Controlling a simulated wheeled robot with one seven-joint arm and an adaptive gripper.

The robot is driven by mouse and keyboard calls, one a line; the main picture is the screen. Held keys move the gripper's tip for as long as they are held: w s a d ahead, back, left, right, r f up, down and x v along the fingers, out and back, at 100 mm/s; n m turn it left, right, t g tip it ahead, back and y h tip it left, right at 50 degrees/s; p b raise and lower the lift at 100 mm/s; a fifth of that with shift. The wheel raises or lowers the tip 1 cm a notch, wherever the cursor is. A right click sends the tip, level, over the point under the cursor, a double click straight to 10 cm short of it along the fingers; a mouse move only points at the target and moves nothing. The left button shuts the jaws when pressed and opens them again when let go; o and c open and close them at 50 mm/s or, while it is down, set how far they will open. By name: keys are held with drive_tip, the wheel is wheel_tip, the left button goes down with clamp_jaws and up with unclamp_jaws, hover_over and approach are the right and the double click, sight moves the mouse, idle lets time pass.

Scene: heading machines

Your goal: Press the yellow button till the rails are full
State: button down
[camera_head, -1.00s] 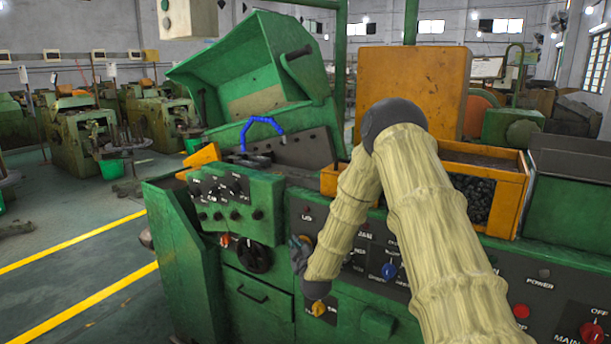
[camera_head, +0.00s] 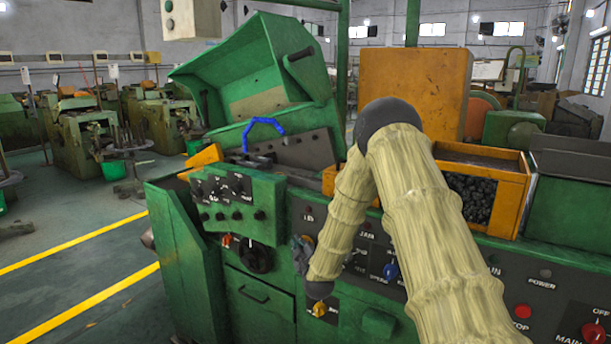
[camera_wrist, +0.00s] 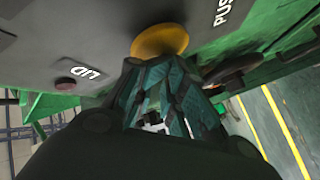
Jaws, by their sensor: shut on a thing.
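The round yellow button (camera_wrist: 160,40) is at the top middle of the wrist view, on a grey panel next to a white "PUSH" label. My gripper (camera_wrist: 150,66) is closed in at this button, its fingertips overlapping the button's lower edge. In the head view my gripper (camera_head: 302,252) is a small grey shape against the front of the green machine (camera_head: 262,300), beside my sleeved arm. I cannot make out the button's face there. Grey slanted metal parts (camera_head: 305,150) lie below the raised green hopper; whether the rails hold pieces is too small to tell.
An orange bin (camera_head: 511,195) holds dark pieces. Open floor lies left.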

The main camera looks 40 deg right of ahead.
drive_tip(key=shift+s+d+f, duration=0.25)
drive_tip(key=shift+d+f, duration=0.05)
drive_tip(key=shift+d, duration=0.3)
drive_tip(key=s+a, duration=0.1)
drive_tip(key=a, duration=0.4)
drive_tip(key=shift+s+a+f, duration=0.2)
drive_tip(key=shift+s+a, duration=0.2)
